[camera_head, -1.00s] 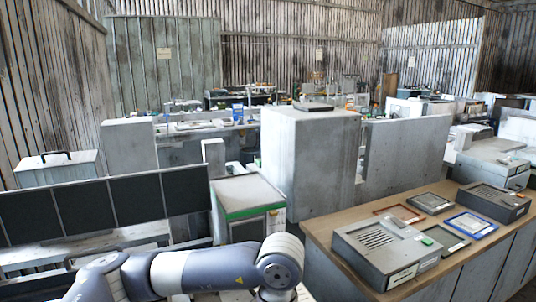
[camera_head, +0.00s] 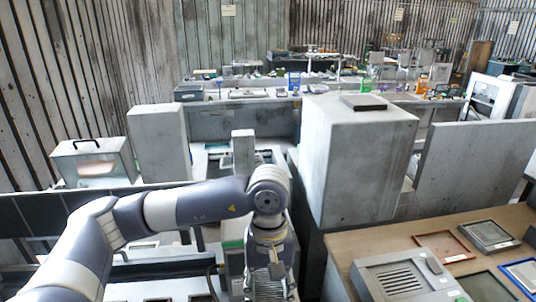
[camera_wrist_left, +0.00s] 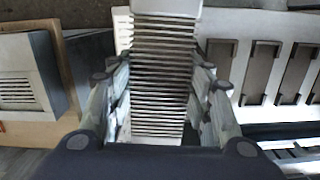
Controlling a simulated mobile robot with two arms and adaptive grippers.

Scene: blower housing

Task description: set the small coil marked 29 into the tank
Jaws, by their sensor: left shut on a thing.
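My left gripper (camera_head: 266,285) points down at the lower middle of the head view, in front of a light cabinet. In the left wrist view its fingers (camera_wrist_left: 162,100) are shut on the two sides of a finned metal block (camera_wrist_left: 160,65) with a pale end piece at the top. This block looks like the small coil, but I can read no 29 on it. In the head view the arm and gripper mostly hide it. I cannot tell for sure which thing is the tank. My right gripper is not in view.
A pale box with a black handle (camera_head: 92,160) stands at the left. A tall grey block (camera_head: 355,160) stands right of my left arm. A wooden-topped counter (camera_head: 345,243) at the right holds a vented box (camera_head: 395,280) and framed panels.

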